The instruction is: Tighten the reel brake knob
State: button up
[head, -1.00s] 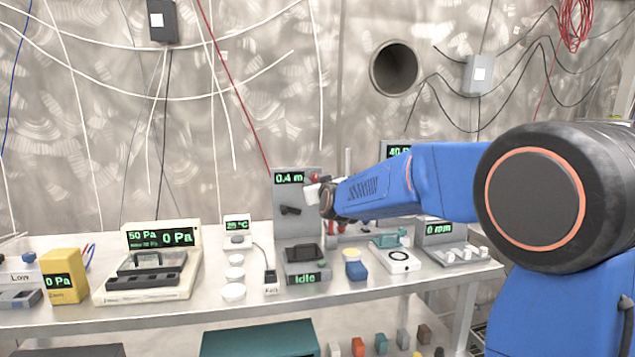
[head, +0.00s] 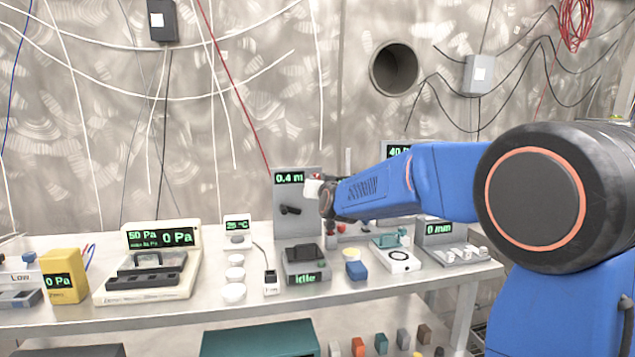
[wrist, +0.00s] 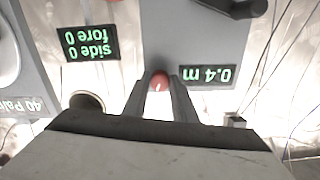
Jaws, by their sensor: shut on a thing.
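The reel unit is a grey upright panel (head: 284,222) with a green "0.4 m" readout and a black crank handle (head: 290,210). Its red round brake knob (wrist: 160,79) sits between my fingertips in the wrist view. My gripper (wrist: 161,83) is shut on this knob, with one finger on each side. In the head view, my gripper (head: 314,188) is at the panel's upper right edge and hides most of the knob. The crank handle also shows at the top of the wrist view (wrist: 240,8).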

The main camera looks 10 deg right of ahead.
jog(key=shift+m, duration=15.8)
jog(key=o, duration=1)
jog(key=shift+r, duration=0.1)
jog(key=shift+o, duration=0.2)
jog(key=shift+s, duration=0.15)
